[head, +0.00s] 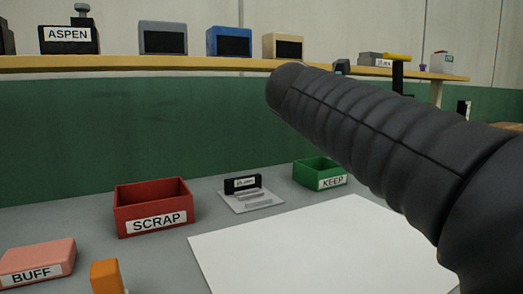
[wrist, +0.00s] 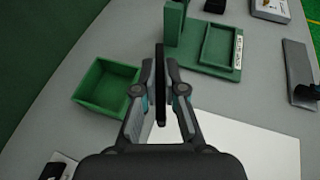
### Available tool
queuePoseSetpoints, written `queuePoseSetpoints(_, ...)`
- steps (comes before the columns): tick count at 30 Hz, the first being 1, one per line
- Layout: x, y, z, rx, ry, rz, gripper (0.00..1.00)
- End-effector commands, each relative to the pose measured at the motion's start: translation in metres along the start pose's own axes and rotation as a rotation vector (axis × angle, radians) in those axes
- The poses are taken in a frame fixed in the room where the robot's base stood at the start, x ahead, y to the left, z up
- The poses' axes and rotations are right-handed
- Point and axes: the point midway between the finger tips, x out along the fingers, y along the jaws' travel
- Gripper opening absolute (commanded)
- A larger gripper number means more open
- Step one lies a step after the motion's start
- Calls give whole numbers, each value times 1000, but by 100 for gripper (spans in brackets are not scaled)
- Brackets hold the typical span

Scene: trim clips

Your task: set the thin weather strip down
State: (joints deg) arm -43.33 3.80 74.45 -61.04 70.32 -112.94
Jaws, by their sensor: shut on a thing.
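My gripper (wrist: 160,66) is shut on a thin dark strip (wrist: 160,93), which stands out lengthwise between the fingers in the wrist view. The strip is held over the grey bench, between an empty green bin and a green fixture. The green bin (wrist: 106,88) is just left of the fingers. The green fixture (wrist: 196,55), with an upright block and a shallow recessed tray, is ahead and to the right. In the head view my dark arm crosses the right side, and the gripper and strip are not visible.
A red SCRAP bin (head: 153,208), a green KEEP bin (head: 320,173) and a pale plate with a black labelled block (head: 243,184) stand on the bench. A white sheet (head: 310,245) lies in front. A pink BUFF block (head: 38,262) is at left. A shelf (head: 190,64) runs behind.

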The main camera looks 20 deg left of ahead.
Motion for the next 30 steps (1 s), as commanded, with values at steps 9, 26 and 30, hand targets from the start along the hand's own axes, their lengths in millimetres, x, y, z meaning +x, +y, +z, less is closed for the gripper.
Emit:
queuePoseSetpoints(9, -90, 104, -58, -119, 1, 307, 0)
queuePoseSetpoints(26, -125, 134, -92, -161, 4, 419, 0)
queuePoseSetpoints(30, -121, 135, -102, -161, 3, 419, 0)
